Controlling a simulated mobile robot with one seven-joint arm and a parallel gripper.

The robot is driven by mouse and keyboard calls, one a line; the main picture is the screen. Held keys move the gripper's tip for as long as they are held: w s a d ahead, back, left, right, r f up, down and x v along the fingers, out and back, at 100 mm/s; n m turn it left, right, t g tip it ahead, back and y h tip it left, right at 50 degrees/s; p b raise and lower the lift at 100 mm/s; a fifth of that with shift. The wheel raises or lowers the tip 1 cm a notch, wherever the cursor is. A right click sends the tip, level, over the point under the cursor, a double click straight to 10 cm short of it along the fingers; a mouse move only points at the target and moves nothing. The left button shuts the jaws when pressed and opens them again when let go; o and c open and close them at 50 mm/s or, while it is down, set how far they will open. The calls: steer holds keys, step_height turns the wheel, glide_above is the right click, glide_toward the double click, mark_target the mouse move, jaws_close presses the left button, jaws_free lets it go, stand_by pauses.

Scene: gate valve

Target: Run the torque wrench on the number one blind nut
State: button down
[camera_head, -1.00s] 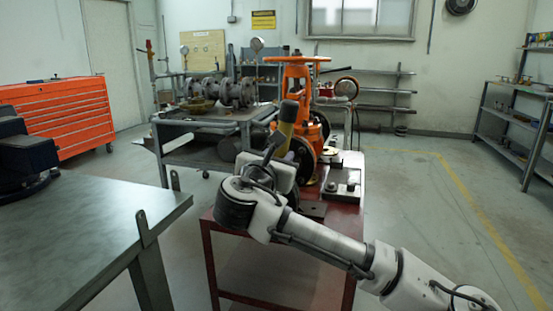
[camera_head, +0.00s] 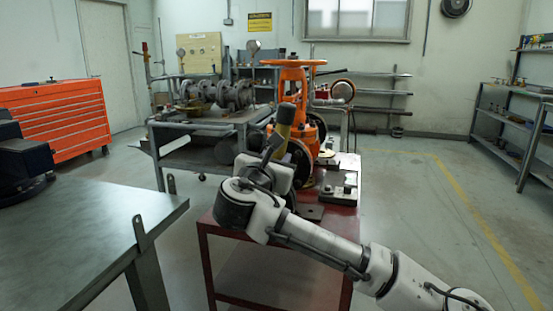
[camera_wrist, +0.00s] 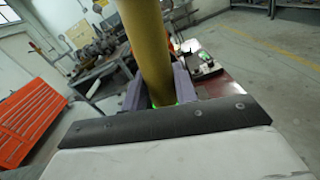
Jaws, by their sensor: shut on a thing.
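A yellow cylindrical tool with a dark end, apparently the torque wrench (camera_head: 282,131), stands tilted above the red bench. It fills the upper middle of the wrist view (camera_wrist: 150,45). My gripper (camera_wrist: 160,82) is shut on it, with one finger on each side. An orange gate valve (camera_head: 311,129) with an orange handwheel (camera_head: 293,63) stands on the bench behind the tool. My arm and the tool cover part of the valve's lower side. The number one blind nut cannot be made out in either view, nor can any contact between tool and nut.
The red bench (camera_head: 325,225) carries dark blocks on a pale plate (camera_head: 345,168) right of the valve. A grey table (camera_head: 80,235) stands at front left. A grey cart (camera_head: 195,150) with pipe parts is behind. The floor at right is open.

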steer(key=shift+w+d+r, duration=0.1)
steer(key=shift+w+r, duration=0.05)
steer(key=shift+p+x, duration=0.35)
steer(key=shift+x, duration=1.1)
steer(key=shift+w+d, duration=0.1)
steer(key=shift+w, duration=0.2)
stand_by(0.9)
steer(key=shift+s+p, duration=0.25)
steer(key=shift+p, duration=0.15)
stand_by(0.5)
steer(key=shift+v, duration=2.1)
